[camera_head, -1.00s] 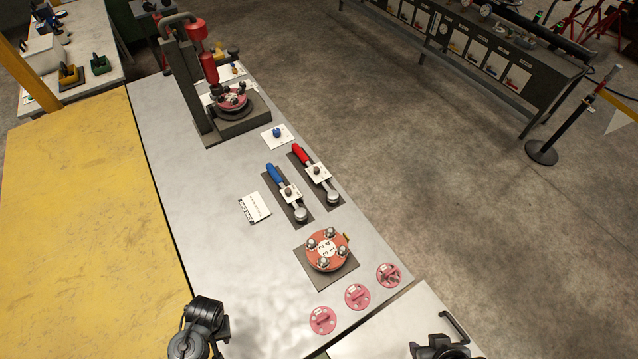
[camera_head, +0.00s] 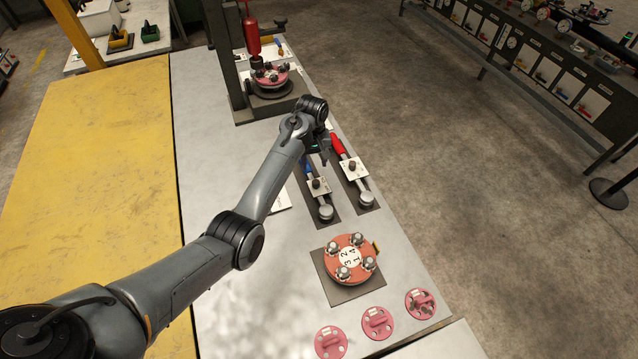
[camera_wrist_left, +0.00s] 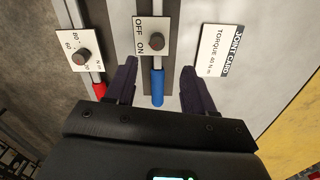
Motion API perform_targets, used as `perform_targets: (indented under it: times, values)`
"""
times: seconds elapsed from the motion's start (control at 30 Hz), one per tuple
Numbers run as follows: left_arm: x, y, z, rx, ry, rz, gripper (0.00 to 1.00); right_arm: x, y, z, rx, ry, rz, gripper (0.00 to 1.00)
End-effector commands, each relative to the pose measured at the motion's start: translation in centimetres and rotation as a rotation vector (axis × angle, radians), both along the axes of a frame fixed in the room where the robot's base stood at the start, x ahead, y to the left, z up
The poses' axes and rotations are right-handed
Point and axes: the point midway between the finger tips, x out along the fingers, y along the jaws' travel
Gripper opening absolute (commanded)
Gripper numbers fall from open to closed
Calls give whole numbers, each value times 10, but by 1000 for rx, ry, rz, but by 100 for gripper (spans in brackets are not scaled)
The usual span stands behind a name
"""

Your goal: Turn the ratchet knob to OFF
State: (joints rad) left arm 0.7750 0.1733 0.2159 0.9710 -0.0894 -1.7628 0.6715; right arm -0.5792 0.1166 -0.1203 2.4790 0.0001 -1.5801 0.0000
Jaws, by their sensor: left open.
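The blue-handled ratchet lies on a dark mat, with a white OFF/ON plate (camera_wrist_left: 142,28) on it. Its dark round knob (camera_wrist_left: 157,43) sits beside the word ON; the knob also shows in the head view (camera_head: 318,183). The blue handle (camera_wrist_left: 157,88) lies between the fingers of my left gripper (camera_wrist_left: 159,70), which is open and empty. In the head view my left gripper (camera_head: 322,153) is over the handle end and partly hides it. I cannot tell if the fingers touch anything. My right gripper is out of view.
A red-handled wrench (camera_head: 352,165) with a numbered dial (camera_wrist_left: 82,55) lies close beside. A white joint card (camera_wrist_left: 220,50) lies on the other side. An orange flanged disc (camera_head: 350,260), several pink discs (camera_head: 377,322) and a red press (camera_head: 252,35) stand on the grey bench.

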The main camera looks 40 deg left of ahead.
Motion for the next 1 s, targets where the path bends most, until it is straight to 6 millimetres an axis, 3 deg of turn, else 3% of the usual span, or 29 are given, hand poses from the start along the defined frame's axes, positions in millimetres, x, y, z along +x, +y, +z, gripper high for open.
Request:
perform_targets:
  times: [0.17,0.7,1.0]
  values:
    - [4,0,-9,0,-9,-1,54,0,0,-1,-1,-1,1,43]
    - [5,-1,-88,1,-11,-1,54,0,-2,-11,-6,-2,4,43]
    - [5,-1,-101,2,-12,-1,54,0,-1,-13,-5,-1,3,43]
